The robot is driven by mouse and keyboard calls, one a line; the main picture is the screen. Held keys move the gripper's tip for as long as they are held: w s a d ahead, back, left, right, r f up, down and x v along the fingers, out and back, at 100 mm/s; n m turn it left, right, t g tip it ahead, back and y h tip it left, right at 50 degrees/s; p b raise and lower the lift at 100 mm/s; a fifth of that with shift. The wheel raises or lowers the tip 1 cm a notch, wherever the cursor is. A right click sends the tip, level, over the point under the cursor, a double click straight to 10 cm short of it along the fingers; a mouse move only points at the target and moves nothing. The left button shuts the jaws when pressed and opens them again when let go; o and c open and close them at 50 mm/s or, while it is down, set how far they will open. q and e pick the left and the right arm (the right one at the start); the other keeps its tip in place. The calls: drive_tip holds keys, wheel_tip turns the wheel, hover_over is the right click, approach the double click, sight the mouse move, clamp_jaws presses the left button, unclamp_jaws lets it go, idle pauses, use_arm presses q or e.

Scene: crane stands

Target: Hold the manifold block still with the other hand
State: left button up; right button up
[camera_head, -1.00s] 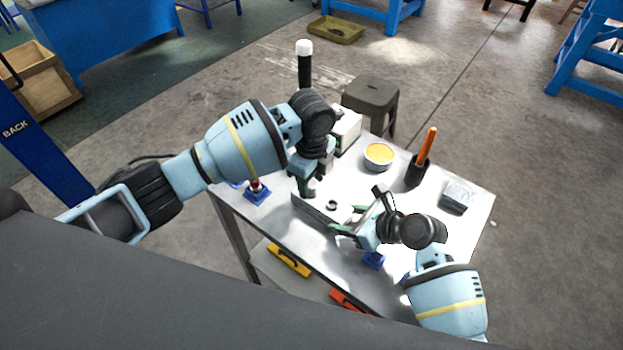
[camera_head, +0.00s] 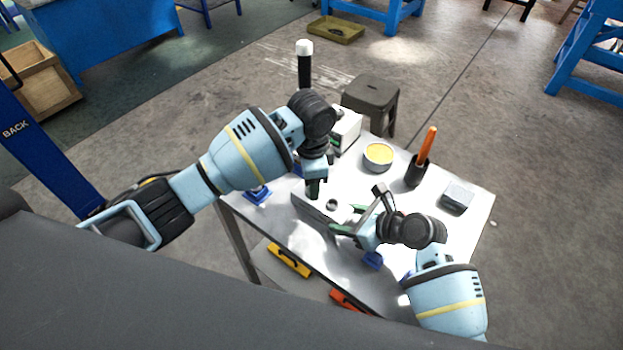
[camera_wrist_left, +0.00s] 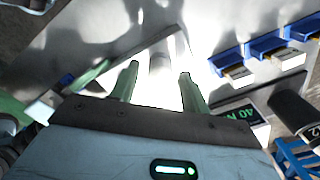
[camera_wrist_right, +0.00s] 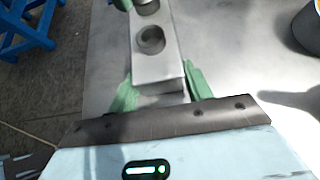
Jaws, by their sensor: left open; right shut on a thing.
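The manifold block is a grey metal bar with round holes in its top, seen best in the right wrist view (camera_wrist_right: 152,62). In the head view the block (camera_head: 312,208) lies on the metal table, partly hidden by my grippers. My right gripper (camera_head: 346,229) is shut on the block's near end, one green finger on each side in its wrist view (camera_wrist_right: 162,88). My left gripper (camera_head: 314,189) points down over the block's other end. Its fingers stand apart in the left wrist view (camera_wrist_left: 158,78), with glare between them; contact with the block cannot be told.
On the table (camera_head: 408,209) stand a yellow-filled bowl (camera_head: 378,155), an orange-handled tool (camera_head: 427,145) in a black cup, a grey box (camera_head: 458,197) and a white device (camera_head: 347,128). Blue stands (camera_head: 257,196) line the near side. A stool (camera_head: 371,98) stands beyond the table.

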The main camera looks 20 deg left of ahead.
use_arm(q)
drive_tip(key=shift+n, duration=0.6)
drive_tip(key=n, duration=0.5)
drive_tip(key=c, duration=1)
drive_tip(key=m, duration=0.2)
drive_tip(key=shift+m, duration=0.4)
clamp_jaws()
drive_tip(key=shift+m, duration=1.2)
